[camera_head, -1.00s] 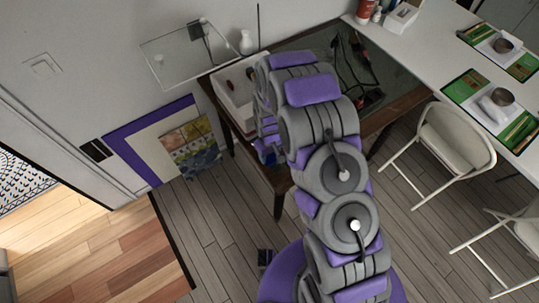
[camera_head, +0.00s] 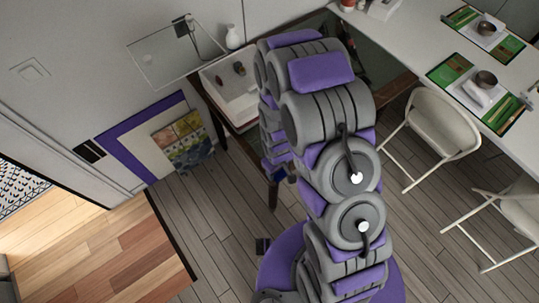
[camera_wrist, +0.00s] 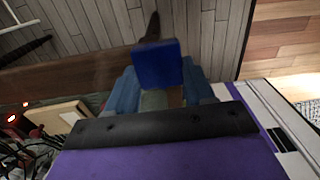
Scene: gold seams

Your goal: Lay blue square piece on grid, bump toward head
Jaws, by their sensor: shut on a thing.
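The blue square piece (camera_wrist: 157,66) is at the top middle of the wrist view, between the blue fingers of my gripper (camera_wrist: 160,88). My gripper is shut on it and holds it in the air, with floor and a brown table edge behind it. In the head view a small blue patch (camera_head: 280,174) shows at the end of my arm, left of the arm links; the fingers there are mostly hidden. I cannot make out the piece's bump. No grid can be told for sure in either view.
A white tray (camera_head: 222,84) with small dark items stands on the brown table, partly behind my arm. A coloured tiled picture (camera_head: 182,143) leans by a purple-framed panel at the wall. A glass shelf (camera_head: 172,52) juts out above. Chairs (camera_head: 440,125) stand right; grey floor is open.

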